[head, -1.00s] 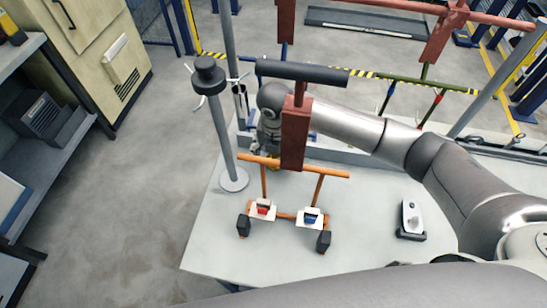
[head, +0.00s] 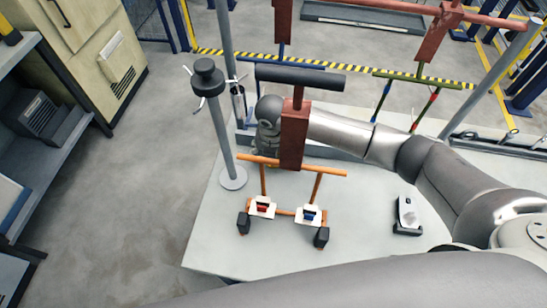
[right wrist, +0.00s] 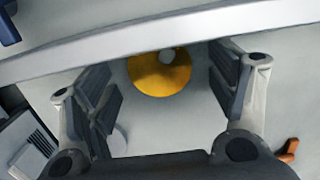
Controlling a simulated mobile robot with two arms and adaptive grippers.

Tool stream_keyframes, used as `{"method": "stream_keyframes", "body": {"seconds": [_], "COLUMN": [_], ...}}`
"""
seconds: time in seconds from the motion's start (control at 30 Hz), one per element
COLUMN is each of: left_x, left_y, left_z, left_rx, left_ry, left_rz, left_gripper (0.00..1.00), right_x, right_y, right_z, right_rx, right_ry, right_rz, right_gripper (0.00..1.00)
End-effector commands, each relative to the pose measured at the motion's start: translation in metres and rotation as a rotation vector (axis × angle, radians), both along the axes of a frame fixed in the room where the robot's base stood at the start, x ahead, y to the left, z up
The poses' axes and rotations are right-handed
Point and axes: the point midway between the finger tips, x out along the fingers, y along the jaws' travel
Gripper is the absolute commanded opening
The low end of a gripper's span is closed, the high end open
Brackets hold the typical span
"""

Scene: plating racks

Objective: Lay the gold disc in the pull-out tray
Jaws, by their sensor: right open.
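The gold disc (right wrist: 155,78) shows in the right wrist view, below a pale ledge, with a small pale round spot near its top edge. I cannot tell whether it lies flat or hangs. My right gripper (right wrist: 161,82) is open, with one dark-padded finger on each side of the disc and visible gaps to both. In the head view the right arm reaches behind the red-brown rack post, and its fingers and the disc are hidden. No pull-out tray can be made out clearly. My left gripper is not in view.
An orange frame (head: 318,187) with a red and a blue clip stands on the pale table (head: 215,240). A grey post (head: 223,140) stands left of it. A small white-and-dark device (head: 407,213) sits to the right. The table's front left is clear.

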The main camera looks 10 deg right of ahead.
Motion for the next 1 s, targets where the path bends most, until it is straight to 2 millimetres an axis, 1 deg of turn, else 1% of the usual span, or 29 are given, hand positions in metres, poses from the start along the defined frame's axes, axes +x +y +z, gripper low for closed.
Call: {"method": "stream_keyframes", "body": {"seconds": [0.3, 0.7, 0.73, 1.0], "left_x": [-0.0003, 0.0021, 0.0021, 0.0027], "left_y": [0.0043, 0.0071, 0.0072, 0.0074], "left_z": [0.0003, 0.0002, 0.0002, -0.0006], "left_rx": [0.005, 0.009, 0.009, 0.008], "left_ry": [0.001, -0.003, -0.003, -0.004], "left_rz": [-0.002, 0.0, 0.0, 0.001], "left_gripper": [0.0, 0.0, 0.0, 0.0], "right_x": [-0.0002, -0.0011, -0.0012, -0.0022], "right_y": [0.0001, 0.0004, 0.0005, 0.0013], "right_z": [-0.001, -0.0022, -0.0024, -0.0032], "right_rx": [0.0, 0.001, 0.001, 0.002], "right_ry": [0.0, 0.002, 0.003, 0.005], "right_rz": [0.0, 0.0, 0.0, 0.001], "right_gripper": [0.78, 0.27, 0.26, 0.26]}}
